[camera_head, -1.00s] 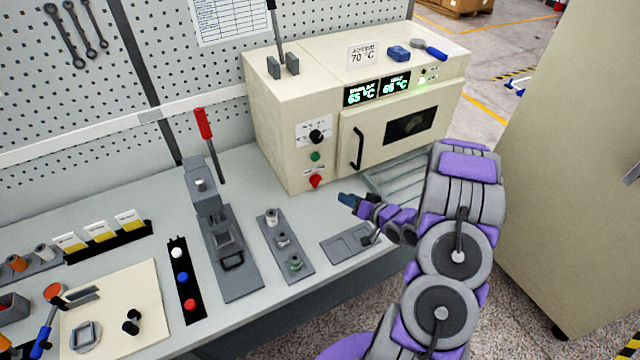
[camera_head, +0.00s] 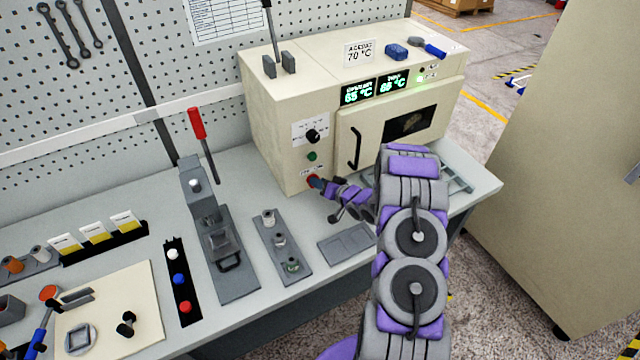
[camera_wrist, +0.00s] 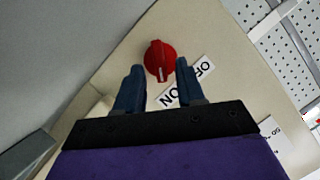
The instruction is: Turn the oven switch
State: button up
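The oven (camera_head: 280,140) is a beige box at the back of the bench, with green displays reading about 65 °C. Its red switch (camera_wrist: 160,62) is a round knob low on the front panel, beside a label (camera_wrist: 187,82) reading ON and OFF. In the head view the switch (camera_head: 312,180) is partly covered by my gripper (camera_head: 318,184). In the wrist view my gripper (camera_wrist: 160,84) has two blue fingers apart, one at each side below the knob. The fingertips are close to the knob; I cannot tell whether they touch it.
A black knob (camera_head: 313,136) and a green button (camera_head: 311,156) sit above the switch. The oven door handle (camera_head: 355,148) is to the right. A grey fixture with small parts (camera_head: 275,243) and a lever press (camera_head: 215,230) stand to the left on the bench.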

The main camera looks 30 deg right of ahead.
jog(key=shift+d, duration=0.5)
jog(key=shift+a, duration=0.75)
jog(key=c, duration=0.5)
grip_shut()
jog(key=shift+d, duration=0.35)
